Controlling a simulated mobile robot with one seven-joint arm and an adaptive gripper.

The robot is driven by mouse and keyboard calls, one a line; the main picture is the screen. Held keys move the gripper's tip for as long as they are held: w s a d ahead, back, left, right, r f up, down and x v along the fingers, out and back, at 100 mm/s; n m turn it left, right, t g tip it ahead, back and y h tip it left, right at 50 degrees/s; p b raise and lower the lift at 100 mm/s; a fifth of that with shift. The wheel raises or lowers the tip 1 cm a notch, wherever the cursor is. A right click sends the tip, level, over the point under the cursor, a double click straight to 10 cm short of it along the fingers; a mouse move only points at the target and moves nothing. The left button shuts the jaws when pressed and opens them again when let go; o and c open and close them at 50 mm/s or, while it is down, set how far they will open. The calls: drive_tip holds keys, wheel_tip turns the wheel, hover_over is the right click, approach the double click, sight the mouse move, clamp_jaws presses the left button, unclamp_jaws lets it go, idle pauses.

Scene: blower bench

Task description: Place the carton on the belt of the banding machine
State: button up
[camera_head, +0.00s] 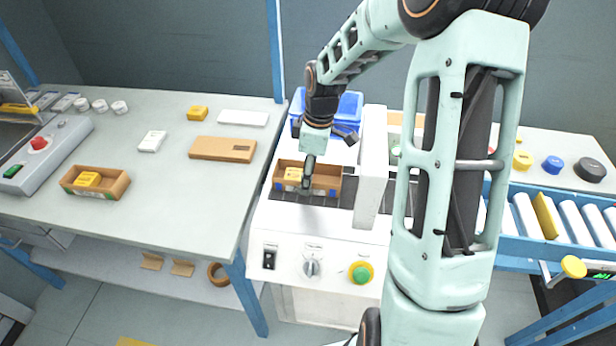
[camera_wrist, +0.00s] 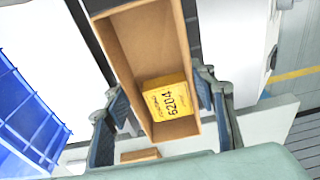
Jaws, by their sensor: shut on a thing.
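The carton (camera_head: 328,182) is an open brown tray with a yellow box (camera_head: 293,174) in it. It is level over the dark belt (camera_head: 340,199) of the white banding machine (camera_head: 300,225), left of the machine's white arch (camera_head: 371,165). I cannot tell whether it touches the belt. My gripper (camera_head: 307,186) points down and is shut on the carton. In the wrist view my gripper (camera_wrist: 162,103) has a finger on each long side of the carton (camera_wrist: 126,50); the yellow box (camera_wrist: 168,98), marked 5204, lies at its near end.
A blue crate (camera_head: 349,108) stands behind the machine. On the left bench (camera_head: 185,190) are a second carton (camera_head: 117,190) with a yellow box, a flat brown carton (camera_head: 222,149) and small white items. A roller conveyor (camera_head: 560,249) lies to the right. My arm hides the machine's right part.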

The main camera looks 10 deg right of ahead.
drive_tip(key=shift+f, duration=0.35)
drive_tip(key=shift+f, duration=0.1)
drive_tip(key=shift+f, duration=0.15)
drive_tip(key=o, duration=1)
drive_tip(key=r, duration=0.4)
drive_tip(key=d+r, duration=0.1)
drive_tip(key=r, duration=0.3)
drive_tip(key=r+p, duration=0.1)
drive_tip(key=r, duration=0.3)
drive_tip(key=shift+s+d+r, duration=0.2)
drive_tip(key=shift+s, duration=0.1)
drive_tip(key=shift+w, duration=0.15)
